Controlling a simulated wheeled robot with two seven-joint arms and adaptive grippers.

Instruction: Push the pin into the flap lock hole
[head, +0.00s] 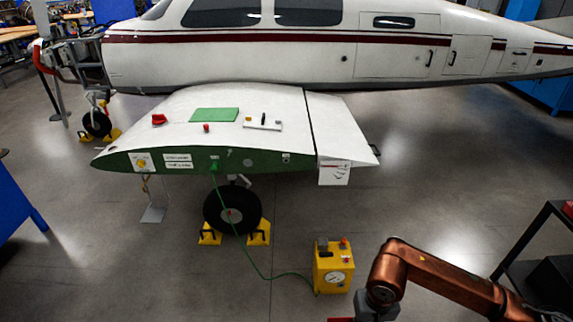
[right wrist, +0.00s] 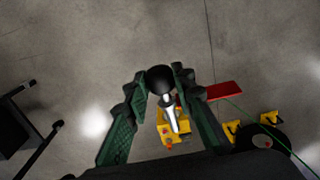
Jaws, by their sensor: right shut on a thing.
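My right gripper (right wrist: 160,82) is shut on the pin (right wrist: 170,112). The pin has a black ball head between the fingertips, a silver shaft and a red tag (right wrist: 225,91) at its side. In the head view my right arm reaches in at the bottom right, and its gripper is mostly cut off by the lower edge. The flap (head: 340,130) is the white rear part of the wing. The pin is well apart from the flap. My left gripper is not in view.
The wing (head: 180,110) carries several small items on top. A yellow gauge box (head: 333,268) stands on the floor, with a green hose to the wing end. A wheel (head: 232,210) sits between yellow chocks. A dark cart (head: 545,250) stands at the right.

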